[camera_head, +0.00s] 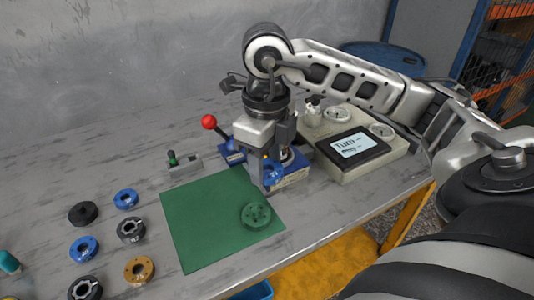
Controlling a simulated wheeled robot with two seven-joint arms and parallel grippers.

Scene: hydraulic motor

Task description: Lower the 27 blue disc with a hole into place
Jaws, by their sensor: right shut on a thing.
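My right gripper (268,168) reaches down from above at the blue-based fixture (292,179) on the table, behind the right edge of the green mat. It is shut on a blue disc (273,174), which shows only in part at the fingertips, low and close to the fixture. The gripper's body hides much of the fixture and of the disc, so I cannot tell whether the disc touches its seat. My left gripper is not in view.
A red-knobbed lever (209,122) rises left of the gripper. A green disc (256,215) lies on the green mat (195,230). Several loose parts, including a blue ring (83,249) and a brass ring (139,270), lie at left. A display unit (357,147) stands at right.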

